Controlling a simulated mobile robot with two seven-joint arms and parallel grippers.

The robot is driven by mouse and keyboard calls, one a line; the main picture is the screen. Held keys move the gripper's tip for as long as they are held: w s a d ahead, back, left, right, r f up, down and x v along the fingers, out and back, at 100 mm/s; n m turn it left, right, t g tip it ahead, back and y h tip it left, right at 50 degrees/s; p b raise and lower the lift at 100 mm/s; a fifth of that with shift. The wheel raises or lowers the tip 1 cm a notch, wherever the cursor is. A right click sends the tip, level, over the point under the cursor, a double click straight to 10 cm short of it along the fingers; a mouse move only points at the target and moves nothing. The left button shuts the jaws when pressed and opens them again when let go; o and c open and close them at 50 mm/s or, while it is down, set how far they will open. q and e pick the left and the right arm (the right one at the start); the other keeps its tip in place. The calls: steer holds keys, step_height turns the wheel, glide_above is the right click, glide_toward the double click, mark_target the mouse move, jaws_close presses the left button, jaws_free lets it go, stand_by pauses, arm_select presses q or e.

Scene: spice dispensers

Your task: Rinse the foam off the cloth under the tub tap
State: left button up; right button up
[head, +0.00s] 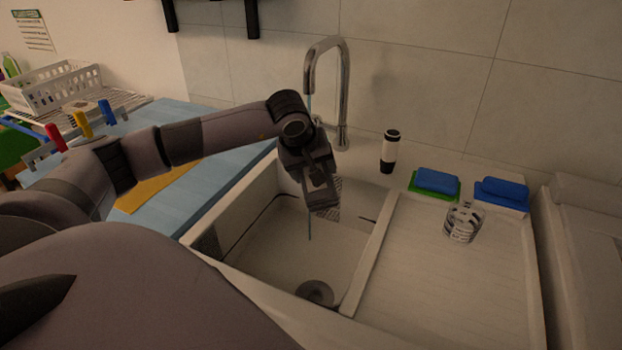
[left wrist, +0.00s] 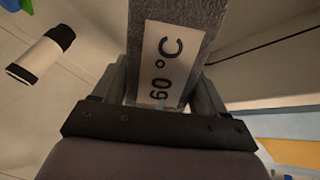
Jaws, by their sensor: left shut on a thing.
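My left gripper (head: 320,192) is over the tub (head: 270,240), below the spout of the chrome tap (head: 344,90). It is shut on the cloth (head: 332,213), a grey speckled piece that hangs down, mostly hidden by the gripper. In the left wrist view the cloth (left wrist: 205,12) sits between the fingers (left wrist: 160,98), with a white "60 °C" label facing the camera. A thin water stream (head: 309,105) falls from the spout onto the gripper area and shows again below it. I cannot make out foam on the cloth. My right gripper is not in view.
A black-and-white cylinder (head: 389,152) stands on the ledge right of the tap. Blue sponges (head: 437,181) and a clear glass (head: 463,222) are by the drainboard (head: 425,285). A blue worktop with a yellow cloth (head: 155,187) lies left. The tub floor around the drain (head: 314,292) is clear.

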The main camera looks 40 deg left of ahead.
mark_target(315, 197)
arm_select(q)
steer(key=shift+s+d+b, duration=0.25)
steer(key=shift+s+d, duration=1.05)
steer(key=shift+s, duration=0.2)
steer(key=shift+s+d+b, duration=0.2)
steer(key=shift+s+d, duration=1.1)
steer(key=shift+s, duration=0.2)
steer(key=s+d+r+p, duration=0.1)
steer(key=s+d+r, duration=0.2)
steer(key=r, duration=0.1)
steer(key=shift+s+d+p, duration=0.15)
steer(key=shift+s+p, duration=0.2)
steer(key=shift+s, duration=0.05)
